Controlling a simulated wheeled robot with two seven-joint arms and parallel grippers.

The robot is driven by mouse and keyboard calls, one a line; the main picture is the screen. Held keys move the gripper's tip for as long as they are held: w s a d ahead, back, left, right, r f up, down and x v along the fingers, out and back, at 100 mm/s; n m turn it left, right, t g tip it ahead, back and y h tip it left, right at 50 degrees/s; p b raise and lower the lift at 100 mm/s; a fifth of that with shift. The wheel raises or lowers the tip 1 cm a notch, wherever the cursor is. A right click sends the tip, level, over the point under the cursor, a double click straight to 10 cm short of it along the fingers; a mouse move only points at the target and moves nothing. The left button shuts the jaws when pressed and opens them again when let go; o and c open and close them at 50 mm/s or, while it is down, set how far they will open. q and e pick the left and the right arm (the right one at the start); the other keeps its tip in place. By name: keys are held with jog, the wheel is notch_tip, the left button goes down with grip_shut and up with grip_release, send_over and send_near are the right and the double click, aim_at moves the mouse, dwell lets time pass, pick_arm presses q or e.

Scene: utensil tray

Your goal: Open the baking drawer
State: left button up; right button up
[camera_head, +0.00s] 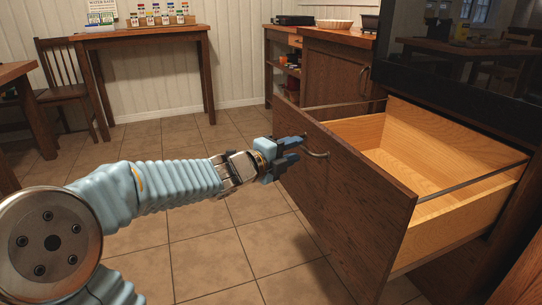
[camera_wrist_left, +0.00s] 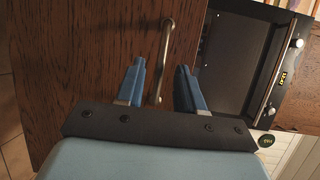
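The baking drawer (camera_head: 350,190) has a dark brown wooden front and stands pulled far out of its cabinet. Its pale wooden inside (camera_head: 415,155) looks empty. A curved metal handle (camera_head: 315,153) is on the drawer front. My left gripper (camera_head: 292,150) is at the handle. In the left wrist view the handle (camera_wrist_left: 165,50) runs between the two blue fingers (camera_wrist_left: 160,70), with gaps visible on both sides, so the gripper looks open around it. My right gripper is not in view.
A black oven (camera_head: 460,90) stands above the drawer at the right; it also shows in the left wrist view (camera_wrist_left: 250,55). A wooden cabinet (camera_head: 333,75) is beyond the drawer. A table (camera_head: 140,36) and chair (camera_head: 62,75) are at the back left. Tiled floor (camera_head: 200,250) is clear.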

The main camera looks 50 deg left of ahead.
pick_arm(q)
jog(key=s+p, duration=0.2)
jog(key=s, duration=0.8)
jog(key=shift+r, duration=0.45)
